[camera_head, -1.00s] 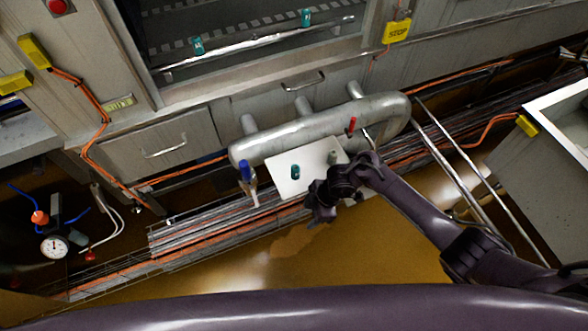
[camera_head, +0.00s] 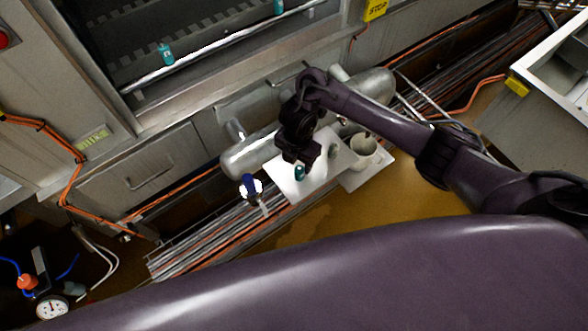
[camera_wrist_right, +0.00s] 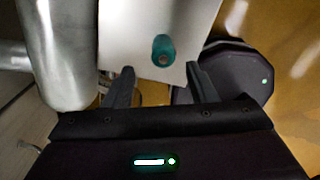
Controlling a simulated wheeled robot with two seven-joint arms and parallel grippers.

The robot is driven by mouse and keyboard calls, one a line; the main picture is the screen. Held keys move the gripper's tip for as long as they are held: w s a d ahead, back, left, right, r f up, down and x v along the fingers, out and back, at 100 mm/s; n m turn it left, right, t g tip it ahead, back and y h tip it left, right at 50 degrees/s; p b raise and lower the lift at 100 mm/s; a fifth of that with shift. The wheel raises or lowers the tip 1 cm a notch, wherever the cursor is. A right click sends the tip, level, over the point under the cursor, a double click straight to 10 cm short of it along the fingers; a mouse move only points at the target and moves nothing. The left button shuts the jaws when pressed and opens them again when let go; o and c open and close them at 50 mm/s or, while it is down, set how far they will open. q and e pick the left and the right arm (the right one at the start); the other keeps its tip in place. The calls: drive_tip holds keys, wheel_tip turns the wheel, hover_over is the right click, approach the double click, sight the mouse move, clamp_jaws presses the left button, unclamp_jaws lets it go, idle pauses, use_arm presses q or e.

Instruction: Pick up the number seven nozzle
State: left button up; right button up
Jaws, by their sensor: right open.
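A teal nozzle (camera_head: 300,172) stands on a white plate (camera_head: 289,190) beside the big metal pipe. A grey-green nozzle (camera_head: 333,151) stands farther right on the plate. Two more teal nozzles (camera_head: 166,53) (camera_head: 279,7) sit along the machine's rail. My right gripper (camera_wrist_right: 160,70) is open and empty, its fingers pointing toward the teal nozzle, which lies just beyond and between the tips. My left gripper is not in view.
A pale cup (camera_head: 364,147) stands on a board right of the plate. The metal pipe (camera_head: 250,154) runs close behind the plate. A blue-topped item (camera_head: 249,186) is at its left. A cable tray (camera_head: 205,245) runs below. A gauge (camera_head: 52,307) is at lower left.

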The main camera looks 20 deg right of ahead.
sight(299, 168)
drive_tip(key=shift+s+d+f, duration=0.1)
drive_tip(key=shift+f, duration=0.5)
drive_tip(key=shift+s+d+f, duration=0.1)
drive_tip(key=shift+f, duration=0.45)
wheel_tip(299, 168, down, 3)
drive_tip(key=shift+w+d+r+b, duration=0.1)
drive_tip(key=shift+r+b, duration=0.1)
drive_tip(key=shift+b, duration=0.15)
drive_tip(key=shift+f, duration=0.5)
drive_tip(key=c, duration=0.9)
drive_tip(key=shift+c, duration=0.7)
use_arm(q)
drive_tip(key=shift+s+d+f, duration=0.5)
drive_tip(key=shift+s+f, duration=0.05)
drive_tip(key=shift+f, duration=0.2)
